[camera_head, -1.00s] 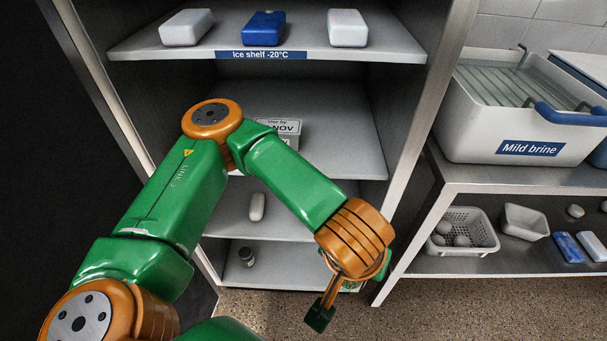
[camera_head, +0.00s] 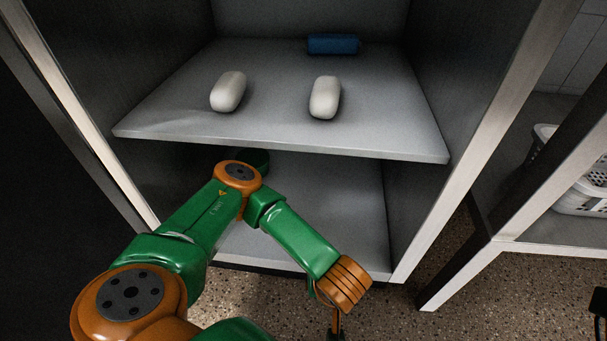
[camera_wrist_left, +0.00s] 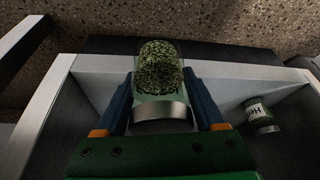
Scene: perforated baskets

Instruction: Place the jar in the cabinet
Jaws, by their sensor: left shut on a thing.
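A clear glass jar (camera_wrist_left: 160,70) of dark green flakes with a silvery lid shows in the left wrist view. My left gripper (camera_wrist_left: 160,88) is shut on it, one blue finger on each side. In the head view the left gripper (camera_head: 335,334) is cut off at the bottom edge, and the jar cannot be made out. The open cabinet (camera_head: 427,150) stands ahead, its lower shelves in view. A second jar (camera_wrist_left: 259,112) with a green and white label is on a cabinet surface, to the right of the held jar in the wrist view. My right gripper is not in view.
Two white oblong things (camera_head: 228,91) (camera_head: 325,97) and a blue block (camera_head: 333,44) are on the cabinet's upper visible shelf (camera_head: 285,137). My left arm covers part of the lower shelf (camera_head: 340,215). A steel rack with a white perforated basket (camera_head: 582,197) stands right.

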